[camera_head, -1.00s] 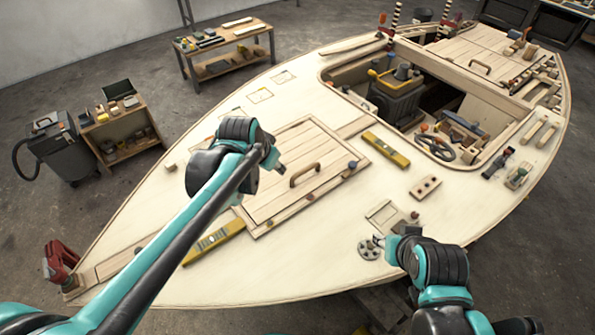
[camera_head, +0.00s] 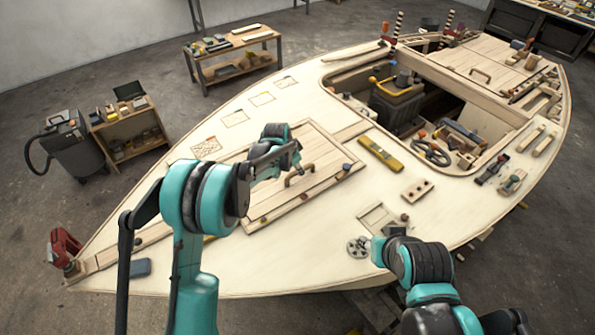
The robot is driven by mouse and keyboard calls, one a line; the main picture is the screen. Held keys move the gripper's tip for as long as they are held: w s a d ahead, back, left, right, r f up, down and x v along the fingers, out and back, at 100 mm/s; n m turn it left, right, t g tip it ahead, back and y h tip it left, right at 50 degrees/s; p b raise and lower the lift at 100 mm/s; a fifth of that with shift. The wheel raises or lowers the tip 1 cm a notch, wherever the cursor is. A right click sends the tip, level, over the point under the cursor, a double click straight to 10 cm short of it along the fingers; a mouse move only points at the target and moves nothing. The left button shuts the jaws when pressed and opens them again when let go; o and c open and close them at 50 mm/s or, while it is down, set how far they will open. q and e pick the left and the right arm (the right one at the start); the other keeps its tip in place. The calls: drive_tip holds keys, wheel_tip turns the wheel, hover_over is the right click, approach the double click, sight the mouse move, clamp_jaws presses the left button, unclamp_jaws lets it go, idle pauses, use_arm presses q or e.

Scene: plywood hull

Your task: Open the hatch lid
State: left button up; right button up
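The hatch lid (camera_head: 325,158) is a pale planked wooden panel on the foredeck. It lies flat in its frame, and my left arm covers its left part. My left gripper (camera_head: 296,160) is over the lid, just behind the handle in the picture. I cannot tell whether it touches the handle, and its fingers are too small and hidden to read. My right gripper (camera_head: 378,247) is low over the deck beside a round metal disc fitting (camera_head: 359,247), apart from the lid. Its fingers are unclear.
A yellow level (camera_head: 380,153) lies right of the lid. A block with holes (camera_head: 417,191) and a square deck plate (camera_head: 378,217) are nearer. The open cockpit (camera_head: 430,110) is behind. A red clamp (camera_head: 65,249) sits at the bow.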

use_arm(q)
drive_tip(key=shift+b+x, duration=0.3)
drive_tip(key=shift+x, duration=1.3)
use_arm(e)
drive_tip(key=shift+f, duration=0.45)
